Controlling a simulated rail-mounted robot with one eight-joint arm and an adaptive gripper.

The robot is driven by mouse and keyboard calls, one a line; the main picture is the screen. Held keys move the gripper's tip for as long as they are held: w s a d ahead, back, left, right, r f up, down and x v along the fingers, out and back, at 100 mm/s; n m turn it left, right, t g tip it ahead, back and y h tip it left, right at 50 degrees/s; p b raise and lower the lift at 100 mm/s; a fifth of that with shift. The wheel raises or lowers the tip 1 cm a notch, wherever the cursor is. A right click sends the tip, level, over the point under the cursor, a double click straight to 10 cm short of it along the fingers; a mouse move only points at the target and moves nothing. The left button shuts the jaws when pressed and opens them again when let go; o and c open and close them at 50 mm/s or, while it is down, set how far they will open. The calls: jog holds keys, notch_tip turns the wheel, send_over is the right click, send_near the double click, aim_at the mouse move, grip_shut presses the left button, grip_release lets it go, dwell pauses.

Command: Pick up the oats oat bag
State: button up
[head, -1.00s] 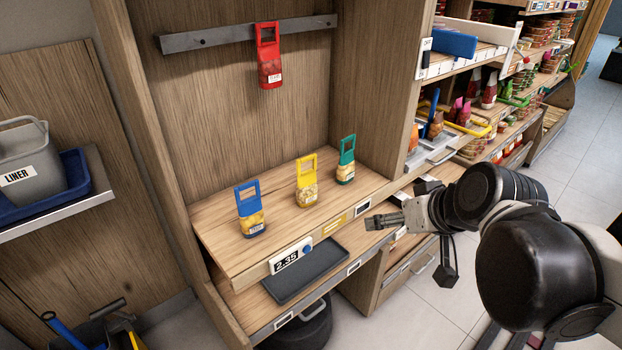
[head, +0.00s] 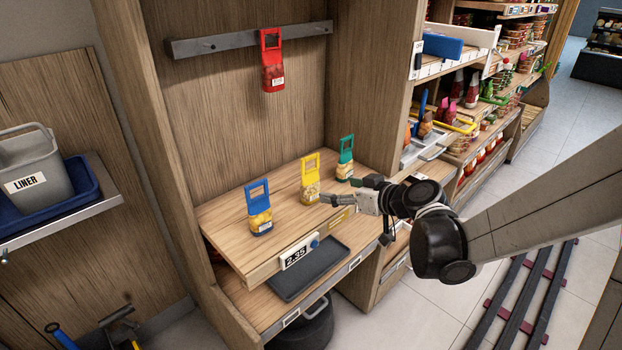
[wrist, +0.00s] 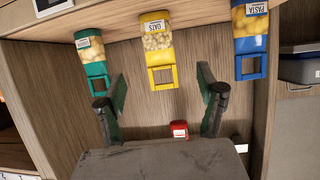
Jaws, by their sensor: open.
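The oats bag (head: 310,189) is a yellow pack with a square loop handle, upright on the wooden shelf between a blue pack and a green pack. In the wrist view, where the scene is upside down, its OATS label shows (wrist: 157,42) and its handle points towards my gripper. My gripper (wrist: 163,88) is open and empty, with one finger on each side of the line to the yellow handle. In the head view, my gripper (head: 338,196) is just right of the oats bag, at the shelf's front. I cannot tell whether it touches the bag.
The blue pasta pack (head: 259,212) and the green pack (head: 345,165) flank the oats bag closely. A red pack (head: 272,66) hangs from the rail (head: 215,46) behind. A price display (head: 298,254) sits on the shelf's front edge, above a dark tray (head: 305,272).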

aim_at(313, 183)
jog(key=b+x, duration=0.1)
jog(key=x, duration=0.7)
jog(key=shift+r, duration=0.1)
jog(key=shift+b+x, duration=0.4)
jog(key=shift+x, duration=2.5)
jog(key=shift+w+d+r, duration=0.1)
jog(key=shift+w+r, duration=0.05)
jog(key=shift+r, duration=0.05)
jog(key=c, duration=1.3)
